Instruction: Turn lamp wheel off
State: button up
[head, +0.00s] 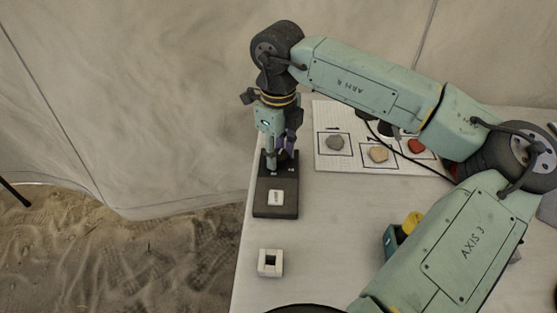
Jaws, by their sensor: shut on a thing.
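A dark control box (262,207) stands near the left edge of the table, with a small white switch or label (275,197) on its nearer half. My gripper (280,157) points straight down over the box's far end. It is shut on the lamp wheel there. The wheel is mostly hidden between the fingers, so I cannot tell which way it is turned. No lamp light can be made out.
A white square block with a hole (270,263) sits on the table in front of the box. A white board (330,165) with several stones in marked squares lies to the right. A yellow object (412,222) is partly behind my arm. Bare table lies between.

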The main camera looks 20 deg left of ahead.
aim_at(278, 155)
jog(key=n+b, duration=0.2)
jog(key=n, duration=0.1)
jog(key=shift+f+n, duration=0.1)
jog(key=shift+n, duration=0.2)
jog(key=shift+n+b, duration=0.65)
jog(key=shift+n, duration=0.85)
jog(key=o, duration=1.2)
jog(key=shift+c, duration=0.2)
notch_tip(278, 155, up, 12)
jog(key=shift+s, duration=0.1)
